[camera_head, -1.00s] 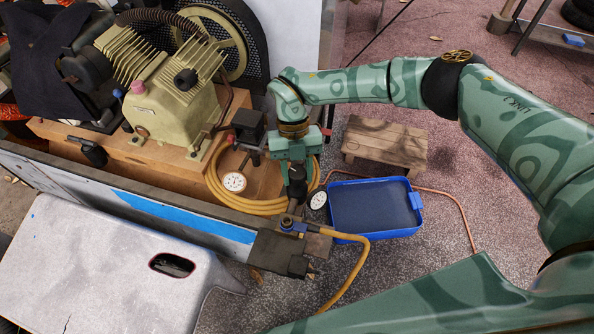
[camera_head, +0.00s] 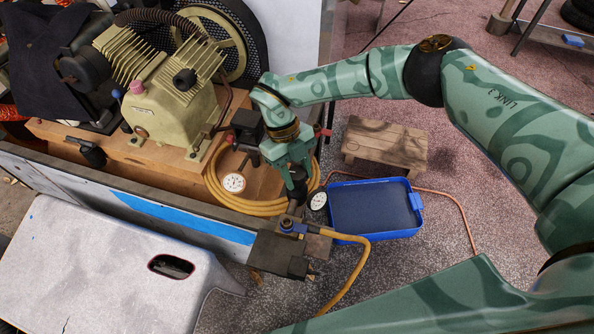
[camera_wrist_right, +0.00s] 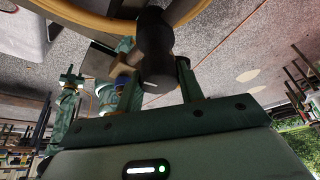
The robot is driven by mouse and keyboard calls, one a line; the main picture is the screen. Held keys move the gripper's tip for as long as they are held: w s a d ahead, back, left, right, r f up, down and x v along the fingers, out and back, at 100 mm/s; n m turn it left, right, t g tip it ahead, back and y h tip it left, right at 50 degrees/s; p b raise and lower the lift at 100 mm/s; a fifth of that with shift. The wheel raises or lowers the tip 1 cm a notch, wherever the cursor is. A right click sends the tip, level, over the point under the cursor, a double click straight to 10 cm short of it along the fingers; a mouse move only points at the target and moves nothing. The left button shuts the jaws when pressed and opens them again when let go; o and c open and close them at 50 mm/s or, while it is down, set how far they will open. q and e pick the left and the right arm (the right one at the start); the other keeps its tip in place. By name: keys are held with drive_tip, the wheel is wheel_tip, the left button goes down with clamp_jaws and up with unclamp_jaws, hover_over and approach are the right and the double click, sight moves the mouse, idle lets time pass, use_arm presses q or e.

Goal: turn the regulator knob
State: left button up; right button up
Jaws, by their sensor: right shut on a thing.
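The regulator knob (camera_head: 297,189) is a black cylinder at the top of the regulator, next to a white round gauge (camera_head: 318,201). My right gripper (camera_head: 294,180) comes down on it from above and is shut on it. In the right wrist view the dark knob (camera_wrist_right: 155,50) stands between the fingers of my right gripper (camera_wrist_right: 158,85), with a small white mark on it. The fingers partly hide the knob in the head view. My left gripper cannot be made out.
A yellow hose (camera_head: 362,258) leaves the fitting below the regulator. A blue tray (camera_head: 418,207) and a wooden stool (camera_head: 384,145) stand to the right. The compressor (camera_head: 178,105) and a second gauge (camera_head: 234,183) are on the left. A grey step (camera_head: 110,270) stands in front.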

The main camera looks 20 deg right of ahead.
drive_tip(key=o, duration=1)
drive_tip(key=v, duration=1.6)
drive_tip(key=shift+r, duration=0.15)
